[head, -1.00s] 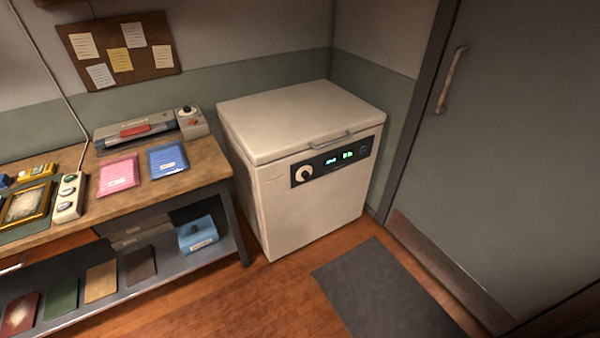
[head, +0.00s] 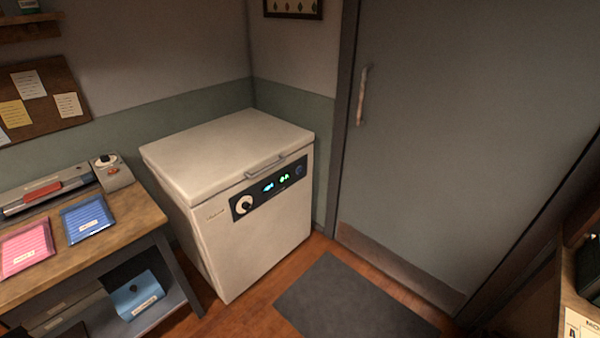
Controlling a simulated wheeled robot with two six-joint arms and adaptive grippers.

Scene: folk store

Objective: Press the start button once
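A white chest appliance (head: 255,250) with a shut lid and a bar handle stands in the corner. Its dark control panel (head: 256,203) carries a pale round knob (head: 244,205) at the left and a lit blue and green display (head: 276,184). A small dark round button (head: 299,170) is at the panel's right end. No start label is readable. A grey device (head: 112,172) with a dial and a red part also stands on the workbench. Neither of my grippers shows in the head view.
A wooden workbench (head: 135,218) at the left holds a pink pack (head: 27,248), a blue pack (head: 87,219) and a long grey machine (head: 45,190). A blue box (head: 138,294) is on its lower shelf. A dark mat (head: 350,300) lies before a grey door (head: 440,150). Another counter edge is at the right.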

